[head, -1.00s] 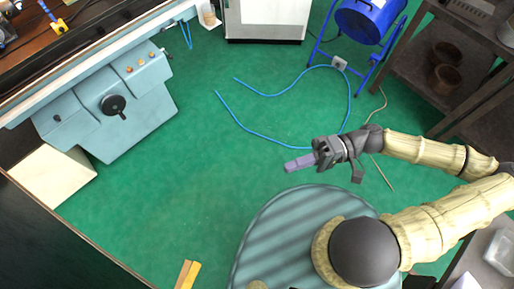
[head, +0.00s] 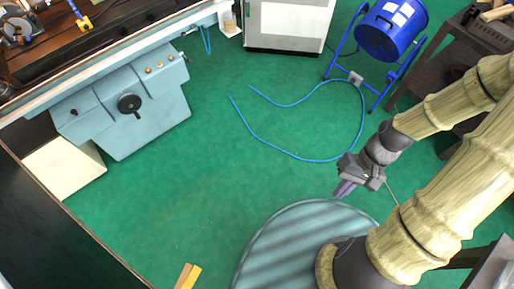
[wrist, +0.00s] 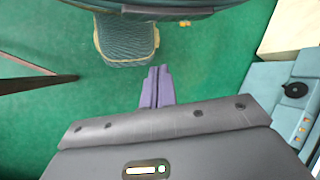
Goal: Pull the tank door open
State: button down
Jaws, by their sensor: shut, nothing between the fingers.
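My gripper (head: 344,188) is in the right half of the head view, over the green floor beside my round base. Its two purple fingers point down and to the left, and they touch nothing. In the wrist view the fingers (wrist: 156,84) lie side by side, closed and empty, with green floor behind them. No tank door can be made out for certain. A white and grey cabinet (head: 290,22) stands at the top of the head view, cut off by the edge, well away from my gripper.
A blue-grey machine (head: 125,105) with a black knob stands at the left; it also shows in the wrist view (wrist: 285,105). A blue drum (head: 392,32) on a stand is at the upper right. A blue hose (head: 290,152) lies on the floor.

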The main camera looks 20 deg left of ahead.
jog(key=w+d+r+m+t+h, duration=0.1)
jog(key=w+r+t, duration=0.3)
jog(key=r, duration=0.2)
jog(key=w+d+r+m+t+h, duration=0.1)
jog(key=w+d+r+t+h, duration=0.1)
jog(key=w+r+t, duration=0.2)
notch_tip(320, 180, up, 4)
jog(key=shift+w+d+f, duration=0.2)
jog(key=shift+w+d, duration=0.1)
jog(key=shift+w, duration=0.25)
jog(key=shift+d, duration=0.1)
